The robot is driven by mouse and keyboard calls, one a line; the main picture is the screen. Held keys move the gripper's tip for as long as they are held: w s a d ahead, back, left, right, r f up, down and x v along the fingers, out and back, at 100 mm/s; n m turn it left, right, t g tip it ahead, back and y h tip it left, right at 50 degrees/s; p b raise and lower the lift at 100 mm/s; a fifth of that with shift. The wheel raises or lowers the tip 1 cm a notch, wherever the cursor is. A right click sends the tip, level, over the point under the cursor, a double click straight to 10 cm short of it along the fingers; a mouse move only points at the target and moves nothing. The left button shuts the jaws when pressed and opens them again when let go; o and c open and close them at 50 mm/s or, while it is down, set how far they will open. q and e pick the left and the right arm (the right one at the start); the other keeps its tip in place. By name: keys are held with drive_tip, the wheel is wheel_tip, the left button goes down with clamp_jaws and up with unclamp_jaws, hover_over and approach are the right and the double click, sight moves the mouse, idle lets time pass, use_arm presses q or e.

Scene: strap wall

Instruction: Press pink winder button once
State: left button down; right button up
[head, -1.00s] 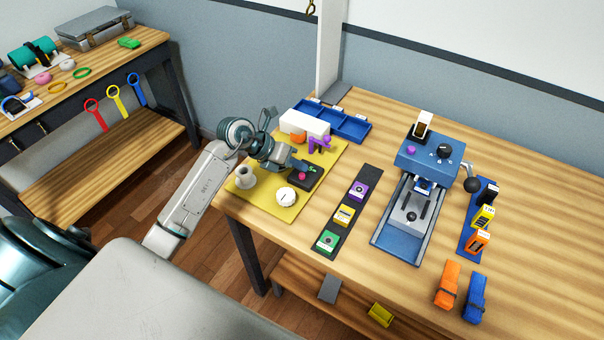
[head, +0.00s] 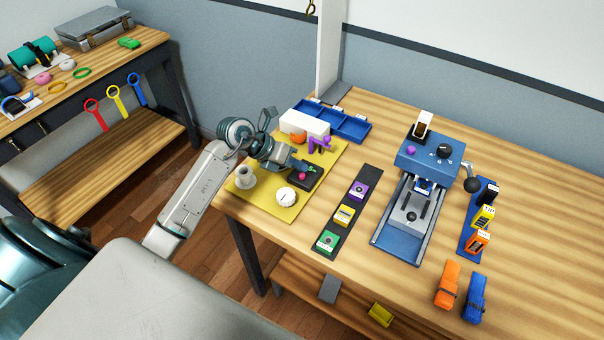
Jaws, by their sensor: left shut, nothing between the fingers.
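A small black box with a pink button (head: 302,176) sits on the yellow mat (head: 262,206) at the left end of the workbench. My left gripper (head: 309,166) is shut and empty. It is just above and beside the pink button, over the box's far side. The button's top shows; I cannot tell whether the fingertips touch the box. My right gripper is not in view.
A white knob (head: 286,196), a grey spool (head: 246,178) and a purple piece (head: 320,144) stand close by on the mat. A blue tray (head: 352,133) lies behind. A blue machine (head: 425,160) with a purple button stands to the right.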

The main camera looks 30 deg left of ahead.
use_arm(q)
drive_tip(key=shift+f, duration=0.1)
drive_tip(key=shift+f+b, duration=0.35)
drive_tip(key=shift+b, duration=0.1)
drive_tip(key=shift+f+b, duration=0.45)
drive_tip(key=shift+f, duration=0.1)
idle(0.6)
drive_tip(key=shift+r, duration=0.1)
drive_tip(key=shift+r+p, duration=0.6)
drive_tip(key=shift+r, duration=0.3)
wheel_tip(320, 180, up, 5)
drive_tip(key=p, duration=0.3)
idle(0.3)
idle(0.7)
